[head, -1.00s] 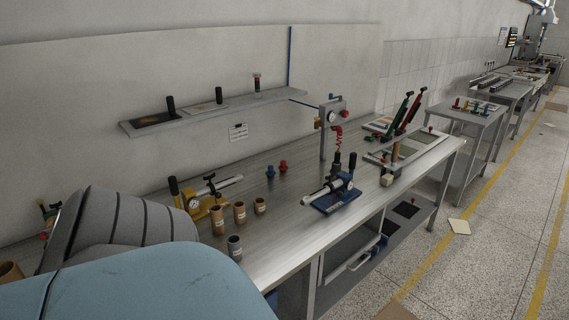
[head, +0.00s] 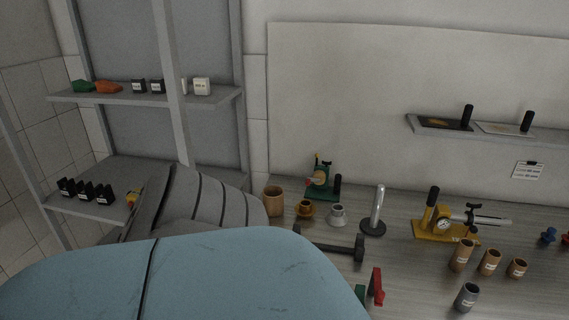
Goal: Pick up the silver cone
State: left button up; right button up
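A small silver cone-shaped piece (head: 337,216) with a flared foot stands on the metal workbench in the head view, right of a similar gold piece (head: 305,210). It is in plain view, with nothing in front of it. My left arm, grey and blue, fills the lower left of the view and ends short of the silver piece in the picture. Neither my left nor my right gripper shows in this view.
A brown cup (head: 272,203), green device (head: 322,182), black-based stand (head: 374,224) and dark bar (head: 332,246) surround the piece. A yellow device (head: 443,231), several tubes and a red part (head: 376,286) lie right and nearer. Shelving (head: 150,97) stands left.

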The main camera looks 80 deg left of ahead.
aim_at(337, 218)
jog(key=j+u, duration=0.1)
jog(key=u, duration=2.2)
